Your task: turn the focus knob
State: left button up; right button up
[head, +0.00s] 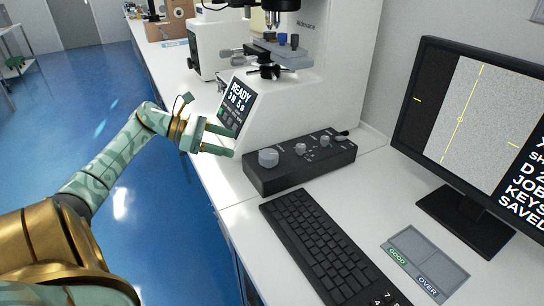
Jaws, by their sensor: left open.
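A black control box (310,172) sits on the white bench in front of the hardness tester (296,105). A large grey round knob (268,157) stands at its left end, with smaller knobs (300,148) to the right of it. No label naming the focus knob is readable. My left gripper (234,143) is open and empty, its two green fingers pointing right towards the box. It is left of the large knob and apart from it in the picture, near the tester's display (238,103). My right gripper is out of view.
A black keyboard (318,247) lies in front of the box. A monitor (470,130) stands at the right, with a grey two-part tray (425,263) marked GOOD and OVER below it. Another instrument (212,45) stands behind. Blue floor lies left of the bench edge.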

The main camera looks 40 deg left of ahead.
aim_at(266, 153)
pick_arm(q)
jog(key=b+x, duration=0.2)
jog(key=x, duration=0.9)
jog(key=shift+w+d+f, duration=0.15)
jog(key=shift+w+f, duration=0.05)
jog(key=shift+f, duration=0.05)
jog(key=shift+w+d+f, duration=0.1)
jog(key=shift+w+d, duration=0.2)
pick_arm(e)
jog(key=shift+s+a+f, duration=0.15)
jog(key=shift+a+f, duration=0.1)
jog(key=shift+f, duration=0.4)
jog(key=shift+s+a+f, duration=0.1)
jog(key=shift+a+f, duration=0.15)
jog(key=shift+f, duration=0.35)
pick_arm(q)
jog(key=c, duration=1)
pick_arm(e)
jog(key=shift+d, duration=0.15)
